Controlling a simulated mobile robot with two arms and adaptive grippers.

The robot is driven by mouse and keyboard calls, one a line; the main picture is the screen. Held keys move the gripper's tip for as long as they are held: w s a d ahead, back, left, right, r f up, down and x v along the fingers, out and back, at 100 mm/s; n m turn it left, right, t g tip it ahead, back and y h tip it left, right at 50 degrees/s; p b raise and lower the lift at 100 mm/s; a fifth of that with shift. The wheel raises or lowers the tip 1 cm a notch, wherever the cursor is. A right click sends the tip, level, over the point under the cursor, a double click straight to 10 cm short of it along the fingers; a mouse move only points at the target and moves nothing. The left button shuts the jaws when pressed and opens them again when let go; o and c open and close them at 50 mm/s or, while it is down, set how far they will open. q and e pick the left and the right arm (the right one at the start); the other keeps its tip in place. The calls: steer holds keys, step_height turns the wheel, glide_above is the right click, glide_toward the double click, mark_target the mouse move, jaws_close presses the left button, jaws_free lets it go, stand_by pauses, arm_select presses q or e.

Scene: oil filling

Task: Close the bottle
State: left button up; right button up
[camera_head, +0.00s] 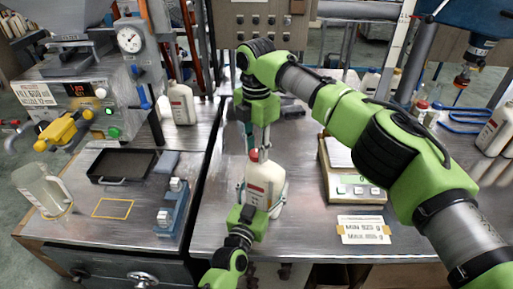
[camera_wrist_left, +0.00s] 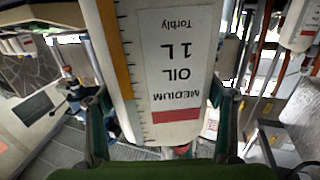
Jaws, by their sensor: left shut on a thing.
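The white oil bottle (camera_head: 270,172) with a red label band stands upright at the front middle of the metal table. It fills the middle of the left wrist view (camera_wrist_left: 180,60), upside down, its label reading "MEDIUM OIL 1L". My left gripper (camera_head: 262,203) is shut around the bottle's body from the front, a finger on each side. A red cap (camera_head: 254,155) shows at the bottle's top. My right gripper (camera_head: 258,148) points down at the cap from above, its fingertips close around it. Whether they grip it is too small to tell.
A scale (camera_head: 350,182) stands just right of the bottle, with a paper note (camera_head: 363,229) in front. Left are a filling machine (camera_head: 85,90), a black tray (camera_head: 123,166) and a clear jug (camera_head: 42,190). More bottles stand behind and at the right edge.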

jaws_close()
steer(key=m, duration=0.7)
steer(key=shift+a, duration=0.1)
steer(key=m, duration=1.2)
steer(key=shift+f, duration=0.1)
steer(key=m, duration=0.4)
steer(key=shift+m, duration=0.3)
steer(key=m, duration=0.7)
steer(key=shift+m, duration=0.3)
steer(key=o, duration=1)
jaws_free()
